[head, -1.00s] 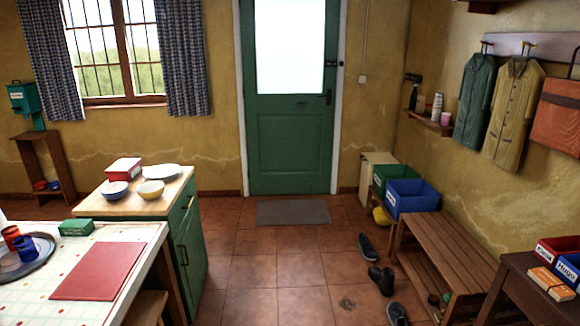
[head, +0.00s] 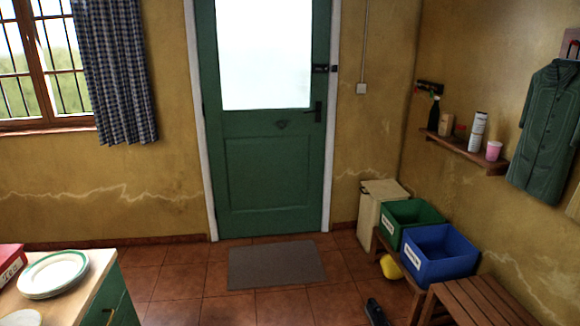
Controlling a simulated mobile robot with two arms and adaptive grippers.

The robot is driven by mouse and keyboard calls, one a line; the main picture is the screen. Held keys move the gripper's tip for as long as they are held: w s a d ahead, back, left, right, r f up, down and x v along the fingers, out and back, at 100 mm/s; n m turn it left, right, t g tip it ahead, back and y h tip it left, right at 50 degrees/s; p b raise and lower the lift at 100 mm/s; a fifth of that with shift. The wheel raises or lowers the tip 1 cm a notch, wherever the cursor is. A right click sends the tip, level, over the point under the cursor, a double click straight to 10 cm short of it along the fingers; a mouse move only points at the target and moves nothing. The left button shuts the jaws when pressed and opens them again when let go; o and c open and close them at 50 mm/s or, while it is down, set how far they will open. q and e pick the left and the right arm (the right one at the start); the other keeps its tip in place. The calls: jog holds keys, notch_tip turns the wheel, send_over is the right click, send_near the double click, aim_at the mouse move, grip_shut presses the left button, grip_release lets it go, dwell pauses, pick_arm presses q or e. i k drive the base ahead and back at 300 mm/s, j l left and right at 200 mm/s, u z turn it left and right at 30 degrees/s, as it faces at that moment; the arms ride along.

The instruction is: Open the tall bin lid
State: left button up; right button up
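A tall cream bin (head: 371,208) stands on the floor in the corner to the right of the green door. Its flat lid (head: 385,189) lies on top and looks shut. Its right side is partly hidden by a green box. Neither of my grippers shows in the head view.
A green box (head: 386,226) and a blue box (head: 441,270) stand on a low stand close to the bin. A wooden bench (head: 478,303) and a dark shoe (head: 378,312) are nearer. A yellow object (head: 391,267) is below the boxes. Floor around the mat (head: 275,264) is clear.

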aim_at(383, 190)
jog(key=i, duration=2.3)
jog(key=i+z, duration=0.35)
jog(key=i, duration=0.2)
jog(key=i+j+z, duration=0.15)
jog(key=i+z, duration=0.25)
jog(key=i, duration=0.15)
jog(key=i+j+z, duration=0.35)
jog(key=i, duration=0.2)
